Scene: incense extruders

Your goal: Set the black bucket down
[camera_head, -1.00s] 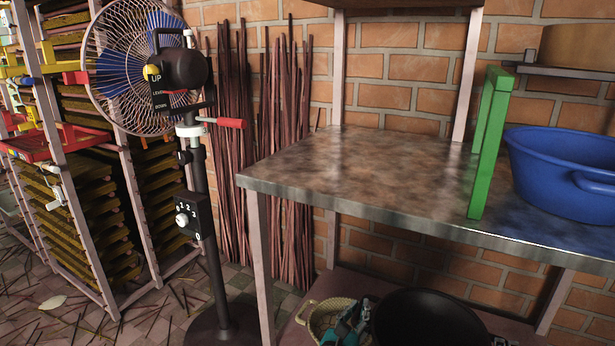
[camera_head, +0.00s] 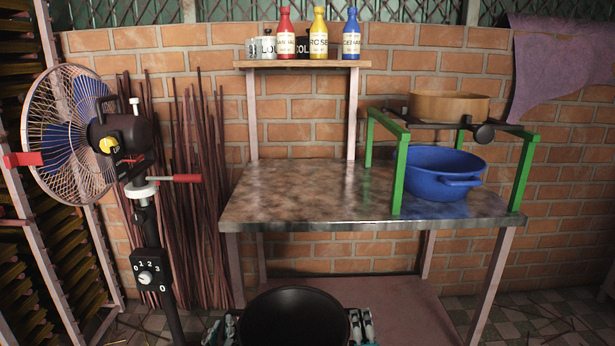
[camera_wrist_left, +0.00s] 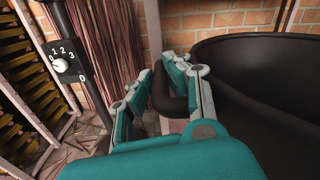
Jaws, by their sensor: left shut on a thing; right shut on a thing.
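The black bucket (camera_head: 293,318) is at the bottom middle of the head view, in front of the metal table (camera_head: 290,195), with its open top facing up. My left gripper (camera_head: 226,328) is at its left side. In the left wrist view the teal fingers of this gripper (camera_wrist_left: 168,98) are shut on the bucket's side handle, and the dark bucket wall (camera_wrist_left: 250,90) fills the right. My right gripper (camera_head: 361,326) is shut at the bucket's right side, where a handle is hidden by the fingers. The bucket's bottom is out of view.
The tabletop's left and middle are bare. At its right, a green frame (camera_head: 399,170) stands around a blue tub (camera_head: 440,178) and carries a sieve (camera_head: 449,106). A fan (camera_head: 70,130) on a stand is to the left. A lower shelf (camera_head: 400,305) shows beneath the table.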

